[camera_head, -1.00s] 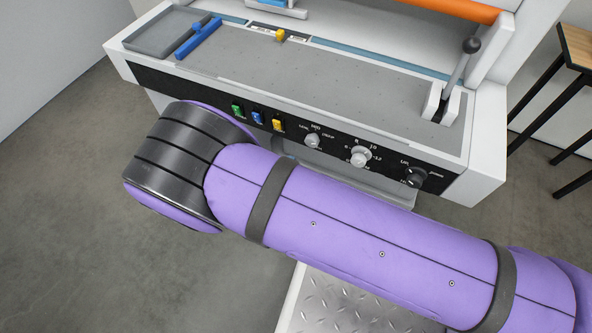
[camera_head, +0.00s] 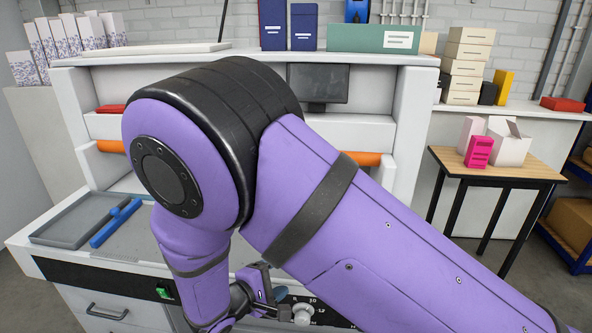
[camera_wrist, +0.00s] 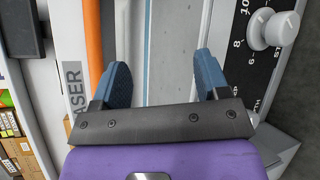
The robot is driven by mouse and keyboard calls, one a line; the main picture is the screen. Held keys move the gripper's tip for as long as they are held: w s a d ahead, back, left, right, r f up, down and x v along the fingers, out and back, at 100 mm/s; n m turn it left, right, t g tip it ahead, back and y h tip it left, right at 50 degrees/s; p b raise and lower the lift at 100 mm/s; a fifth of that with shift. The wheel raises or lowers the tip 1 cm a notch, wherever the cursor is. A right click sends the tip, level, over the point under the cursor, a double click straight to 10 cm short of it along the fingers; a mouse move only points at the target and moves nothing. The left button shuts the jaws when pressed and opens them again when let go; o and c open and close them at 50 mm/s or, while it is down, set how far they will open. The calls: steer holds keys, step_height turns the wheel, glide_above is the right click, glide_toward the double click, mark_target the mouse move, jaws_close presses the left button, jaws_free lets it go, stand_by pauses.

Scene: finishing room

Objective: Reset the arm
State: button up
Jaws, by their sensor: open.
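My purple arm (camera_head: 330,215) fills the middle of the head view, with its dark-banded elbow raised in front of the machine and the forearm hanging down. My gripper (camera_wrist: 162,80) shows in the wrist view with its two blue fingers spread wide apart. Nothing is between the fingers but the machine's pale surface behind them. In the head view the gripper is mostly hidden at the bottom, near the control panel's knob (camera_head: 302,313).
A white machine (camera_head: 412,140) stands close in front, with an orange roller (camera_head: 368,159), a grey tray (camera_head: 75,222) and a blue-handled tool (camera_head: 116,222). A wooden table (camera_head: 500,168) with a pink box (camera_head: 479,151) stands at the right. Open floor shows beyond it.

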steer(key=s+d+r+m+g+y, duration=0.15)
steer(key=d+r+m+g, duration=0.35)
steer(key=d+r, duration=0.65)
steer(key=d+r+m+g+y, duration=0.2)
steer(key=d+r+m+g, duration=0.25)
steer(key=d+r, duration=0.7)
steer(key=s+d+r+m+t+y, duration=0.1)
steer(key=s+d+r+m+y, duration=0.1)
steer(key=s+d+r, duration=0.3)
steer(key=s+d+r+m+t+y, duration=0.2)
steer(key=s+d+r, duration=0.4)
steer(key=s, duration=0.6)
steer(key=shift+s+d+r+m+y, duration=0.2)
steer(key=shift+d+m+y, duration=0.35)
steer(key=shift+y, duration=0.7)
